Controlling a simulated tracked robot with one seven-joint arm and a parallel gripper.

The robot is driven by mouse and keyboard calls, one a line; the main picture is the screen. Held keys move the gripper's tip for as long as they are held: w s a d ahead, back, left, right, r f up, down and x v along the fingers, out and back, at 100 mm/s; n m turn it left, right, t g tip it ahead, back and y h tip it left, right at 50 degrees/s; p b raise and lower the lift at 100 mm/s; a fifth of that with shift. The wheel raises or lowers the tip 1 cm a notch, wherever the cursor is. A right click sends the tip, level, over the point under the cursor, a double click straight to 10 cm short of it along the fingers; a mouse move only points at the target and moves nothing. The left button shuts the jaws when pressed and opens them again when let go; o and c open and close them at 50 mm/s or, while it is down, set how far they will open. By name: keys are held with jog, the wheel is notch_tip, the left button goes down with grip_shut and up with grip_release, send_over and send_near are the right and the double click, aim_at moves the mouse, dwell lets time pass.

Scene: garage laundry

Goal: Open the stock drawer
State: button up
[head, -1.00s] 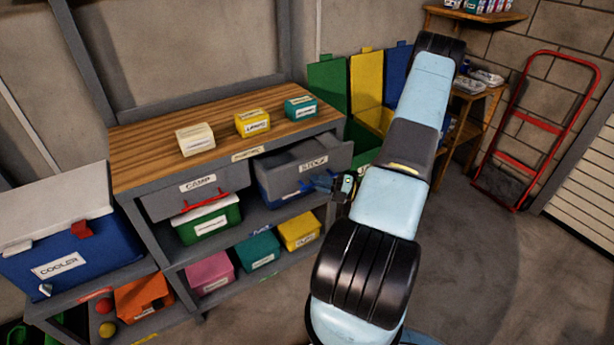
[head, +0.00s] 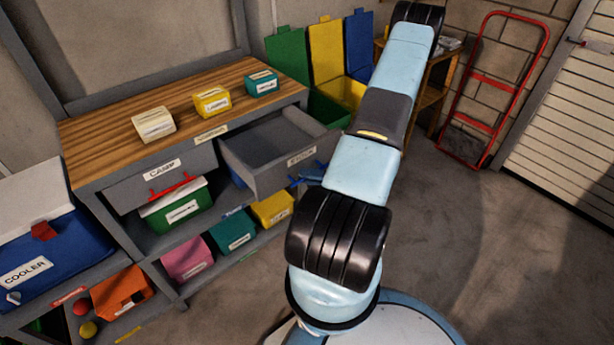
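The stock drawer (head: 262,170) is a grey drawer in the right half of the workbench, with a "STOCK" label on its front. It stands pulled well out, and its inside shows empty where I can see it. A blue handle (head: 308,174) shows at the front's lower right, partly covered by my arm. My gripper is hidden behind my own arm near that handle, so I cannot see its fingers or whether it touches the handle.
The camp drawer (head: 160,180) with a red handle is shut on the left. Small boxes stand on the wooden top (head: 95,140). Colored bins fill the shelves below. A blue cooler (head: 50,255) stands at left. A red hand truck (head: 497,90) leans at right. The floor (head: 490,260) at right is clear.

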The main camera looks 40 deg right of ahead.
jog(key=o, duration=0.3)
jog(key=shift+w+f, duration=0.1)
jog(key=v, duration=1.4)
jog(key=w+a+r+n+g+h, duration=0.25)
jog(key=a+r+n+g, duration=0.25)
jog(key=r+n, duration=0.25)
jog(key=w+a+r+n+g+h, duration=0.1)
jog(key=w+a+r+n+g, duration=0.3)
jog(key=r+n, duration=0.35)
jog(key=w+a+r+n+g+h, duration=0.1)
jog(key=w+a+r+n+g, duration=0.1)
jog(key=a+r+n+g, duration=0.45)
jog(key=s+a+r+n+t+h, duration=0.2)
jog(key=a+r+n+h, duration=0.1)
jog(key=r+n, duration=0.4)
jog(key=s+a+r+n+t+h, duration=0.3)
jog(key=a+r+n, duration=0.3)
jog(key=r+n, duration=0.1)
jog(key=s+a+r+n+t+h, duration=0.2)
jog(key=a+r+n+t+h, duration=0.1)
jog(key=r+n, duration=0.4)
jog(key=shift+s+a+r+h, duration=0.2)
jog(key=shift+a+r+h, duration=0.1)
jog(key=shift+a+h, duration=0.35)
